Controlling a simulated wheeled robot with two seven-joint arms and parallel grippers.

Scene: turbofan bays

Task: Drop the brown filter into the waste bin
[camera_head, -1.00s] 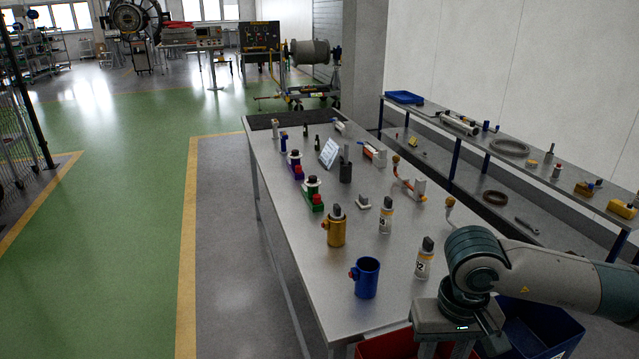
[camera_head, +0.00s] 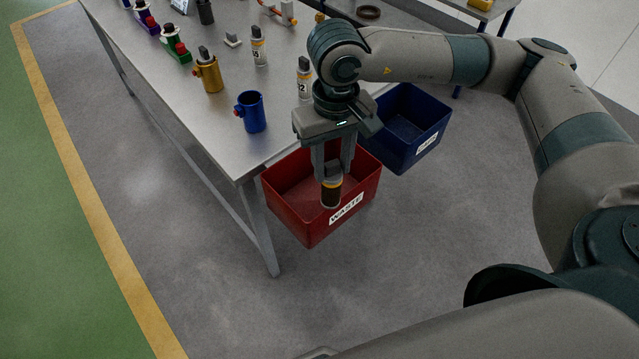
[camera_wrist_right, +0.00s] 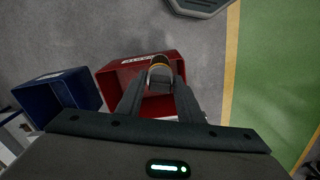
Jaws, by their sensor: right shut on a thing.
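The brown filter (camera_head: 331,188) is a short dark brown cylinder with pale yellow bands and a grey top. My right gripper (camera_head: 333,172) is shut on its top and holds it upright over the red waste bin (camera_head: 305,226), which has a white WASTE label. In the right wrist view the filter (camera_wrist_right: 159,64) sits between the fingertips (camera_wrist_right: 160,76), over the red bin (camera_wrist_right: 112,88) near its labelled wall. The exact height of the filter above the bin floor is hard to tell. My left gripper is not in view.
A blue bin (camera_head: 432,148) labelled CAPS stands right of the red one, by the steel table (camera_head: 185,110). On the table are a blue mug-like housing (camera_head: 251,112), a gold one (camera_head: 209,74) and white bottles (camera_head: 304,78). The floor in front is clear.

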